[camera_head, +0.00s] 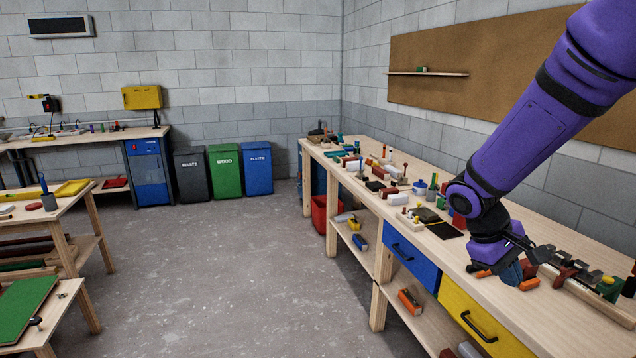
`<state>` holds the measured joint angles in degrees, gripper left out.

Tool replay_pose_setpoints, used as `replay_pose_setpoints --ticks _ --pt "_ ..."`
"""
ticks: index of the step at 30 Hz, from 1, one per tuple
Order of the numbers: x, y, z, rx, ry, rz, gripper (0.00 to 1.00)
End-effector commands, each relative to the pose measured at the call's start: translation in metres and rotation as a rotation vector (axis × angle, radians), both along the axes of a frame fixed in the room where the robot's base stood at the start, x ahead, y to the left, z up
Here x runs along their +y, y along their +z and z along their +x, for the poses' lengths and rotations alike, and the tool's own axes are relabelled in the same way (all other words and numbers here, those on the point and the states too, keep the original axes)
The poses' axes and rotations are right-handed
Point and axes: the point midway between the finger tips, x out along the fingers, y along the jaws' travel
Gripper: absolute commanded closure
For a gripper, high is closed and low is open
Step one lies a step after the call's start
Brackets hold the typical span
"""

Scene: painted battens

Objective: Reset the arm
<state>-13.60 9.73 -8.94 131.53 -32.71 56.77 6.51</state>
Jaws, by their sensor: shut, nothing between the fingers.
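My purple arm (522,125) reaches in from the upper right and bends down over the long wooden workbench (505,297) on the right. My gripper (519,274) is at its lower end, just above the bench top near the front edge, over the yellow drawer. Its fingers are small and dark here and hold nothing. Small orange pieces (529,284) lie around the fingertips. I cannot tell from this view whether the fingers touch them.
Tools and small blocks crowd the bench, with a dark mat (444,231) left of my gripper. A vise-like row (572,275) stands to its right. A blue drawer (408,262) and yellow drawer (483,322) face the open grey floor (235,270). Side tables stand left.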

Motion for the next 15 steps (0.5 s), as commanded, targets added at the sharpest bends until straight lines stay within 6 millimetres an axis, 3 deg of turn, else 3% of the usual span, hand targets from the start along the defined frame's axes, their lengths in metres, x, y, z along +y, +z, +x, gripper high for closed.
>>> replay_pose_setpoints --ticks 3,15 --pt "0.002 0.027 -0.017 -0.079 -0.045 0.070 1.00" --pt "0.017 0.099 -0.082 -0.334 -0.158 0.291 1.00"
